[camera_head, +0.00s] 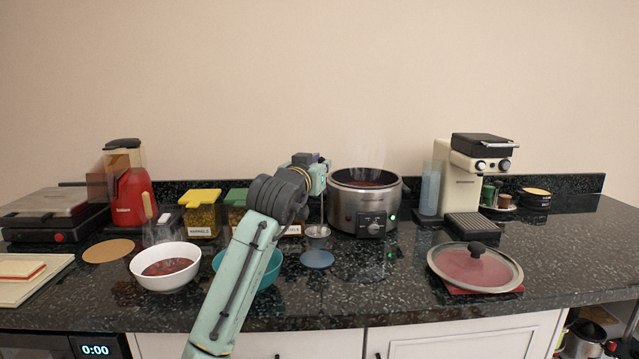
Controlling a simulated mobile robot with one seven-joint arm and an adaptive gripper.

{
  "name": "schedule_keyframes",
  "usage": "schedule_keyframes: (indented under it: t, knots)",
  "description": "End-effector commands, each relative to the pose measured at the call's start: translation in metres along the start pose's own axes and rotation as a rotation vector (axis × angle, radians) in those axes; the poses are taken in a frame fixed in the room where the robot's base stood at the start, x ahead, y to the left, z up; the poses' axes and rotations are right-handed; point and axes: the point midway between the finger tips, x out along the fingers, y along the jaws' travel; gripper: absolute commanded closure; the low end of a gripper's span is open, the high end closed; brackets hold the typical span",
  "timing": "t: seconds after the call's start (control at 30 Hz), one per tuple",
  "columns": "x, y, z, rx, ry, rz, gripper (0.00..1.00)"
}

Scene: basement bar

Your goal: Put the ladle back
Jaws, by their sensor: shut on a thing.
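My gripper (321,176) is up beside the left rim of the steel pot, shut on the ladle. The ladle (317,231) hangs below it, its thin handle running down to a small metal cup above the counter. The grip itself is small and partly hidden by my wrist. The pot (350,213) stands open to the right of the ladle, with red-brown soup inside and a green light on its front. A round blue rest (317,259) lies on the counter just below the ladle's cup in the picture. I cannot tell whether the cup touches anything.
A white bowl (166,282) of soup stands at front left. A teal bowl (269,273) is partly hidden behind my arm. A glass lid (475,267) lies at right. Yellow-lidded jar (202,213) and coffee machine (466,180) stand at the back. Counter before the pot is clear.

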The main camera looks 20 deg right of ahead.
Motion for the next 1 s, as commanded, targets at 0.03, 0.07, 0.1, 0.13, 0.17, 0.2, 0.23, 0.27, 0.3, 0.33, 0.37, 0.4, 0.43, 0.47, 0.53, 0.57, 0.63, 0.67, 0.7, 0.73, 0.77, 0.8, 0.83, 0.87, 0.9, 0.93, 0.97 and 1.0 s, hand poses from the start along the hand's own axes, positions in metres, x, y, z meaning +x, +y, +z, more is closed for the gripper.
schedule_keyframes:
  t: [0.03, 0.07, 0.1, 0.13, 0.17, 0.2, 0.23, 0.27, 0.3, 0.33, 0.37, 0.4, 0.43, 0.47, 0.53, 0.57, 0.63, 0.67, 0.7, 0.73, 0.77, 0.8, 0.83, 0.87, 0.9, 0.93, 0.97, 1.0]
  knots:
    - [0.0, -0.001, 0.005, -0.002, -0.001, -0.001, 1.0]
    - [0.0, -0.001, 0.009, -0.002, -0.002, -0.001, 1.0]
    - [0.0, -0.001, 0.015, -0.002, -0.003, -0.002, 1.0]
    - [0.0, -0.002, 0.02, -0.002, -0.003, -0.002, 1.0]
    - [0.0, -0.002, 0.024, -0.002, -0.003, -0.002, 1.0]
    - [0.0, -0.001, 0.029, -0.002, -0.002, -0.002, 1.0]
    - [0.0, -0.001, 0.032, -0.002, -0.002, -0.001, 1.0]
    - [0.0, -0.001, 0.034, -0.001, -0.001, -0.001, 1.0]
    - [0.0, -0.001, 0.034, -0.001, 0.0, -0.001, 1.0]
    - [0.0, -0.001, 0.034, 0.0, 0.0, -0.001, 1.0]
    - [0.0, -0.001, 0.034, 0.0, 0.001, -0.001, 1.0]
    - [0.0, -0.001, 0.034, 0.0, 0.0, -0.001, 1.0]
    - [0.0, -0.001, 0.034, 0.0, 0.0, -0.001, 1.0]
    - [0.0, -0.001, 0.034, 0.0, 0.0, -0.001, 1.0]
    - [0.0, 0.0, 0.036, -0.001, 0.0, -0.001, 1.0]
    - [0.0, 0.0, 0.037, -0.001, 0.0, -0.001, 1.0]
    - [0.0, 0.0, 0.037, 0.0, -0.001, -0.001, 0.83]
    - [0.0, 0.0, 0.037, 0.0, -0.001, -0.001, 0.81]
    - [0.0, 0.0, 0.037, 0.0, -0.001, -0.001, 0.79]
    - [0.0, 0.0, 0.037, 0.0, -0.001, -0.001, 0.77]
    - [0.0, 0.0, 0.037, 0.0, -0.001, -0.001, 0.75]
    - [0.0, -0.001, 0.037, 0.0, -0.001, -0.001, 0.72]
    - [0.0, -0.001, 0.037, 0.0, -0.001, -0.001, 0.7]
    - [0.0, -0.001, 0.036, 0.0, -0.001, -0.001, 0.68]
    - [0.0, -0.001, 0.037, 0.0, -0.001, -0.001, 0.67]
    - [0.0, -0.001, 0.036, 0.0, -0.001, -0.001, 0.67]
    - [0.0, -0.001, 0.036, 0.0, -0.001, -0.001, 0.67]
    - [0.0, -0.001, 0.036, 0.0, -0.001, -0.001, 0.67]
